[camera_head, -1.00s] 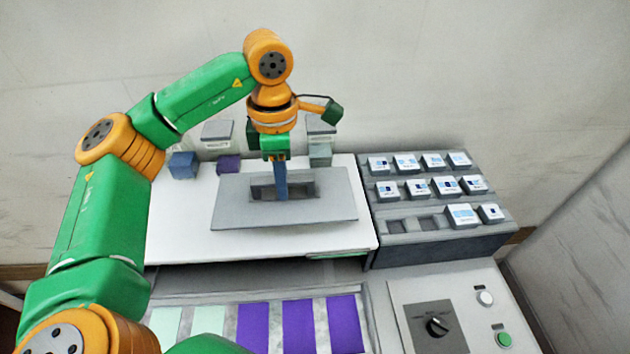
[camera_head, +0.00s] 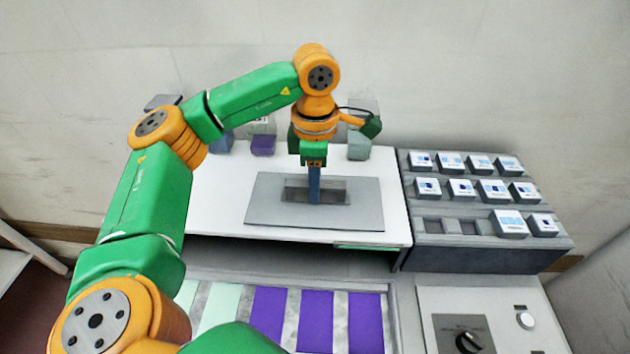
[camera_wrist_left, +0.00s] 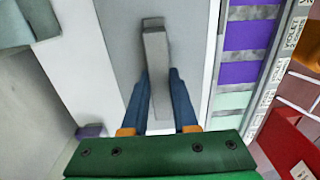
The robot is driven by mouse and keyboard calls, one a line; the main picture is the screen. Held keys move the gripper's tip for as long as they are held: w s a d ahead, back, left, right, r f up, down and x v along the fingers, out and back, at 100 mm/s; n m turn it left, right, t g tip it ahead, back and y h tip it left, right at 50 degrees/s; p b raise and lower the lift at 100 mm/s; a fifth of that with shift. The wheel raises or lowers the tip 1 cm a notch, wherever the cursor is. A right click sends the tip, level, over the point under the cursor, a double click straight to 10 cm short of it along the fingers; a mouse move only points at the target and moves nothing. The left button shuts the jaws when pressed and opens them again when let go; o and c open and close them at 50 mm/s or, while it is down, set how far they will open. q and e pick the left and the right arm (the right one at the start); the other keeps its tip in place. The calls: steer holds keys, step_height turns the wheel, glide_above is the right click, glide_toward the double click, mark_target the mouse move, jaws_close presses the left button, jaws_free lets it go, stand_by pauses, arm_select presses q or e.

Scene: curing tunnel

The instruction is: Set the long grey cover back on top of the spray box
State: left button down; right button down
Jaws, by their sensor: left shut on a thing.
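The long grey cover (camera_head: 262,208) is a flat plate with a raised grey bar as its handle (camera_wrist_left: 156,50). It appears over the white top (camera_head: 225,190), and I cannot tell whether it rests there or hangs just above. My left gripper (camera_head: 314,198) points straight down at the middle of the cover. In the left wrist view its blue fingers (camera_wrist_left: 160,90) are shut on the handle, one on each side. No part in view is clearly marked as the spray box, so I cannot tell which it is. My right gripper is not in view.
A grey rack (camera_head: 480,252) with several labelled blocks stands right of the white top. A purple block (camera_head: 263,145) and a grey-green block (camera_head: 359,146) sit behind the cover. Purple and pale green strips (camera_head: 316,325) lie in front. A control panel with a black knob (camera_head: 467,341) is front right.

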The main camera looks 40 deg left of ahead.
arm_select(q)
steer(key=shift+f, duration=0.25)
steer(key=c, duration=0.6)
jaws_free()
step_height(320, 180, up, 7)
steer(key=shift+r+p, duration=0.2)
steer(key=shift+p, duration=0.1)
steer(key=shift+f, duration=0.15)
